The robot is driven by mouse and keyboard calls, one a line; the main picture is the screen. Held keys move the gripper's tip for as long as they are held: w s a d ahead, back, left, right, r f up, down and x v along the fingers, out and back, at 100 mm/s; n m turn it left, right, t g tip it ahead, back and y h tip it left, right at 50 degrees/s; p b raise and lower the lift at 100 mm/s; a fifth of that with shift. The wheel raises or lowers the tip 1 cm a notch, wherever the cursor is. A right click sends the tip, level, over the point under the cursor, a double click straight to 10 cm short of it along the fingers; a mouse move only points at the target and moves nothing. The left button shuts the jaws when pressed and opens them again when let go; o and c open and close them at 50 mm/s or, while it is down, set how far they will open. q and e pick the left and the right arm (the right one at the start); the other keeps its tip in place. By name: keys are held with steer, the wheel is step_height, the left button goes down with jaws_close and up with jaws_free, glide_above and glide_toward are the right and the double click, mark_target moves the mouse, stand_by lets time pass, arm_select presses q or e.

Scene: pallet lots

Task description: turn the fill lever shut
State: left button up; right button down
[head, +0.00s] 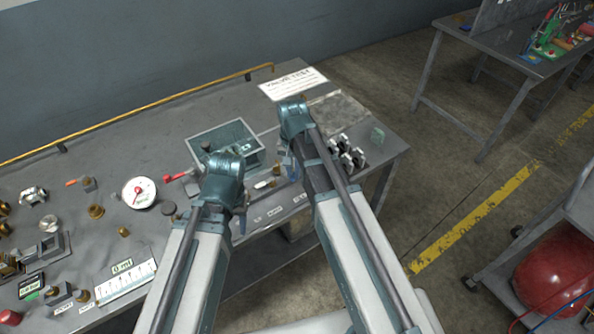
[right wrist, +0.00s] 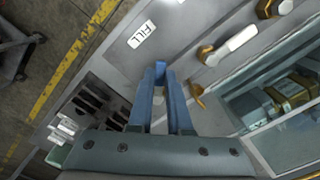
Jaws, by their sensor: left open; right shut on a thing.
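The FILL label (right wrist: 142,35) lies on the grey bench in the right wrist view, just beyond my right gripper's fingertips. My right gripper (right wrist: 161,72) is shut on what appears to be the fill lever beside that label; the fingers hide most of the lever. A brass piece (right wrist: 197,96) shows just right of the fingers. In the head view my right gripper (head: 290,168) is low at the bench's front part, largely behind its own wrist. My left gripper (head: 240,218) is open near the bench's front edge, apart from the lever; its fingers are mostly hidden.
A clear-walled tank (head: 258,157) stands behind the grippers. A white-handled valve (right wrist: 232,45) lies right of the FILL label. A dial gauge (head: 139,192) and several brass fittings are at left. Several black-and-white parts (head: 347,153) sit right of my right arm.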

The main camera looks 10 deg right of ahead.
steer(key=m, duration=0.2)
steer(key=w+a+m, duration=0.1)
steer(key=m, duration=0.1)
steer(key=shift+a+m, duration=0.15)
steer(key=shift+m, duration=0.15)
steer(key=shift+w+a+m, duration=0.2)
steer(key=shift+w+m, duration=0.1)
steer(key=shift+m, duration=0.65)
steer(key=shift+w+a+m, duration=0.15)
steer(key=shift+w+m, duration=0.1)
steer(key=shift+m, duration=0.7)
steer(key=c, duration=0.8)
jaws_free()
steer(key=shift+w, duration=0.1)
steer(key=shift+c, duration=0.2)
